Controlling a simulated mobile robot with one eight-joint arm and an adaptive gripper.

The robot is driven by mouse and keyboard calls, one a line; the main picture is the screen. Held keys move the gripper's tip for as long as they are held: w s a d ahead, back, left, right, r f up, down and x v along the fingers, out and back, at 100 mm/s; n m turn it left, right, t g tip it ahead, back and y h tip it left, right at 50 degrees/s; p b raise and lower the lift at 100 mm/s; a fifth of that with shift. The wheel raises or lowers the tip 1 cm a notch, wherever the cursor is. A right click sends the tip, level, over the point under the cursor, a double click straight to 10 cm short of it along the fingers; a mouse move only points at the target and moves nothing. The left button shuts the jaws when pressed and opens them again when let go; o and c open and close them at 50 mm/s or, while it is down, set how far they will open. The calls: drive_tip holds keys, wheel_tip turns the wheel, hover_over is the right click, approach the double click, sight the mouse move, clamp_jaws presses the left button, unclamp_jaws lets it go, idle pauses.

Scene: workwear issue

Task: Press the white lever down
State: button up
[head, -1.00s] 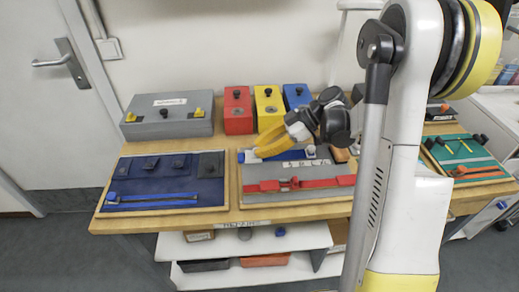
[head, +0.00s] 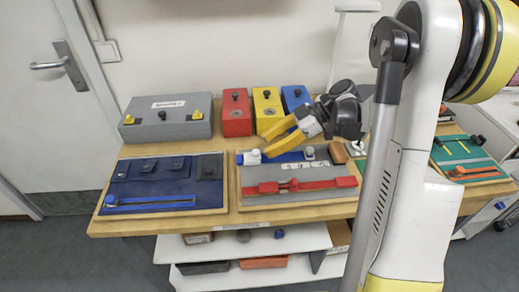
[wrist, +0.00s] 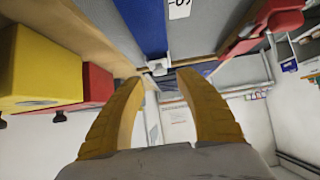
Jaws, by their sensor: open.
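A small white piece, likely the white lever (head: 251,157), stands at the left end of the blue strip on the middle board (head: 240,202). It also shows in the wrist view (wrist: 157,67), just beyond the gap between the fingertips. My gripper (head: 265,145) is open, with its two yellow fingers apart and pointing left, close to the white piece. In the wrist view my gripper (wrist: 160,80) holds nothing. I cannot tell whether a finger touches the piece.
A red slider bar (head: 318,184) lies along the front of the same board. Red (head: 237,118), yellow (head: 268,106) and blue (head: 296,97) boxes stand behind. A dark blue board (head: 155,190) lies left, a grey box (head: 167,127) behind it, a green board (head: 455,150) right.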

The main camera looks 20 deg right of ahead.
drive_tip(key=v, duration=0.8)
drive_tip(key=shift+f, duration=0.1)
